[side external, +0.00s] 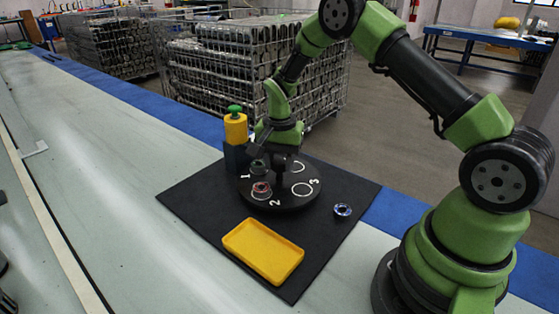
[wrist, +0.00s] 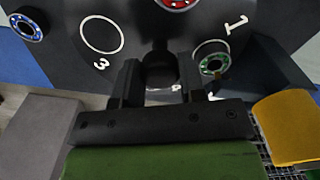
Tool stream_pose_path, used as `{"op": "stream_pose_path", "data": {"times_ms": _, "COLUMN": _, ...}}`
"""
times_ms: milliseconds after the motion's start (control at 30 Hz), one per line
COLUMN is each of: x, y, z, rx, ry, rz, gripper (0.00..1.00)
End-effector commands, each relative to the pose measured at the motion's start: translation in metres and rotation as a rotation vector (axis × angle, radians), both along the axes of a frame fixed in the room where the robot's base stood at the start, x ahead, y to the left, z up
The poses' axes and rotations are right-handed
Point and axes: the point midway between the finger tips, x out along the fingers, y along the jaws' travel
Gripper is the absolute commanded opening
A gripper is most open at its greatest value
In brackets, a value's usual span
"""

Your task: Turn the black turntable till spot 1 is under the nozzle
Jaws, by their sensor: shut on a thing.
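The black turntable (side external: 283,202) stands on a dark mat and has numbered ring marks. Spot 1 (side external: 258,167) holds a green-rimmed ring part, which also shows in the wrist view (wrist: 212,57). It is on the side towards the yellow dispenser (side external: 236,128) with its green top. The dispenser's nozzle tip is not clear, so I cannot tell if spot 1 is exactly under it. My gripper (wrist: 160,88) is above the turntable, shut on its black central knob (wrist: 159,66). Spot 2 (side external: 262,190) holds a red ring part. Spot 3 (side external: 302,189) is empty.
A yellow tray (side external: 263,251) lies at the mat's front. A loose blue ring part (side external: 343,210) lies on the mat to the right of the turntable. The dispenser's dark post (side external: 236,158) stands close to the turntable. Wire crates (side external: 235,70) stand behind the bench.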

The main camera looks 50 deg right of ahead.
Motion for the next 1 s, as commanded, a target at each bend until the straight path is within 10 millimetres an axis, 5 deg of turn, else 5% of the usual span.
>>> {"op": "stream_pose_path", "data": {"times_ms": 533, "x": 0.0003, "y": -0.0003, "z": 0.0000, "rx": -0.001, "ry": -0.001, "rz": -0.011, "gripper": 0.00}}
{"op": "stream_pose_path", "data": {"times_ms": 567, "x": 0.0003, "y": -0.0003, "z": 0.0000, "rx": -0.001, "ry": -0.001, "rz": -0.011, "gripper": 0.42}}
{"op": "stream_pose_path", "data": {"times_ms": 667, "x": 0.0003, "y": -0.0002, "z": 0.0000, "rx": -0.001, "ry": -0.001, "rz": -0.011, "gripper": 0.63}}
{"op": "stream_pose_path", "data": {"times_ms": 1000, "x": 0.0004, "y": -0.0002, "z": 0.0043, "rx": -0.001, "ry": -0.001, "rz": -0.012, "gripper": 0.63}}
